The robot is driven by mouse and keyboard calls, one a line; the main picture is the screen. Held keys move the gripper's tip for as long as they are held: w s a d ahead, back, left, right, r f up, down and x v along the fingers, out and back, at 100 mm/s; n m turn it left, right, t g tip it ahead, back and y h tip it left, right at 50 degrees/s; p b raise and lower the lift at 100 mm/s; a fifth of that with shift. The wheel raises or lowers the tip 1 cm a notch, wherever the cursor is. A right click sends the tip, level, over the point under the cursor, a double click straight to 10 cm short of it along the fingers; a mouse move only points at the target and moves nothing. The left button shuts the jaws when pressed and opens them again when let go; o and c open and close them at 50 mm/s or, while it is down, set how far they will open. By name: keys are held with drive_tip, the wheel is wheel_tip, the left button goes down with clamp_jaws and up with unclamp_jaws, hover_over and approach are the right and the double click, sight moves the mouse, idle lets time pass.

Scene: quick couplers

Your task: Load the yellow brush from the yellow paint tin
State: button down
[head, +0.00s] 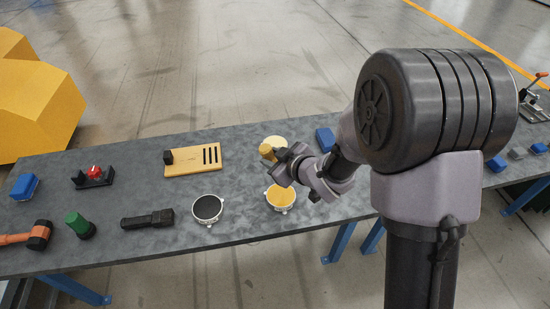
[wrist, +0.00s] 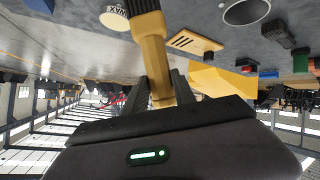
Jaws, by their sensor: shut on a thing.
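My gripper (head: 279,157) is shut on the yellow brush (head: 266,150) and holds it over the back part of the bench. In the wrist view the brush (wrist: 154,60) runs between the two fingers (wrist: 163,90); its dark far end is cut off by the top edge. The yellow paint tin (head: 281,197) stands open on the bench, nearer the front and below my gripper in the head view. Its yellow surface shows, and the brush is apart from it. I cannot make out this tin in the wrist view.
A cream round piece (head: 277,140) lies behind the brush. A black-topped tin (head: 207,208) stands left of the yellow tin. A slotted wooden board (head: 196,159), a blue block (head: 325,139) and a black tool (head: 148,219) lie on the bench (head: 130,190).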

drive_tip(key=shift+f, duration=0.1)
wheel_tip(320, 180, down, 6)
drive_tip(key=b, duration=0.6)
drive_tip(key=shift+s+f+b, duration=0.15)
drive_tip(key=shift+f+b, duration=0.4)
drive_tip(key=shift+b, duration=0.35)
idle(1.4)
wheel_tip(320, 180, up, 7)
drive_tip(key=p, duration=0.5)
drive_tip(key=shift+r+p, duration=0.2)
drive_tip(key=shift+p, duration=0.15)
drive_tip(key=shift+f, duration=0.15)
